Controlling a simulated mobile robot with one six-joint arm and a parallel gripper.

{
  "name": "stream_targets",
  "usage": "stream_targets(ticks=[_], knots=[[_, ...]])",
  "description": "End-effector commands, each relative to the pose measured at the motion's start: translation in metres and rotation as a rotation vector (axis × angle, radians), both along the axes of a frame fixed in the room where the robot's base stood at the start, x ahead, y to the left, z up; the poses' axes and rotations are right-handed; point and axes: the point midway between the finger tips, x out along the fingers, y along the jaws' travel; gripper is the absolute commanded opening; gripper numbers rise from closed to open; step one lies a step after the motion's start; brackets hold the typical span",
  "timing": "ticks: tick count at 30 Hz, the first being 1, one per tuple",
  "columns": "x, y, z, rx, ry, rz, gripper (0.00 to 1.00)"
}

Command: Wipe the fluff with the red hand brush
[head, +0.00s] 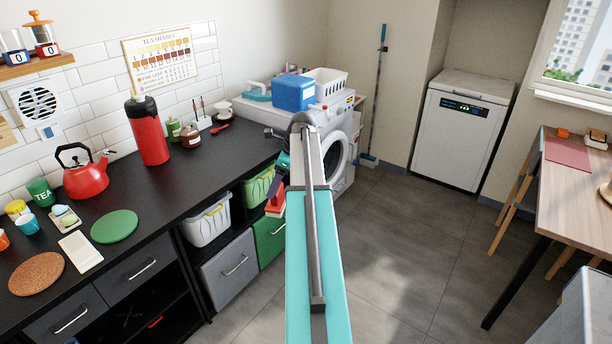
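My arm reaches forward over the floor beside the counter, and its end bends down to the left. My gripper (275,187) is mostly hidden behind the arm, in front of the shelf under the counter. A red piece (274,206) with a paler lower edge shows at its tip; it may be the red hand brush, but I cannot make out its shape or the fingers around it. I cannot make out any fluff. A small red long-handled thing (219,127) lies on the black counter (180,205), and I cannot tell what it is.
A red kettle (86,178), red flask (148,135) and green disc (114,226) stand or lie on the counter. A washing machine (337,150) is beyond my arm. A wooden table (566,200) is at the right. The grey floor (415,240) between is clear.

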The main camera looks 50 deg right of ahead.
Motion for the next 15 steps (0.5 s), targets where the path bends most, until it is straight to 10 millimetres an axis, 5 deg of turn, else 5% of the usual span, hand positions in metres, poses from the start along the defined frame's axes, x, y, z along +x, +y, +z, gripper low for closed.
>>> stream_targets(ticks=[15], knots=[[0.091,0.162,-0.038,0.000,0.003,0.338,0.49]])
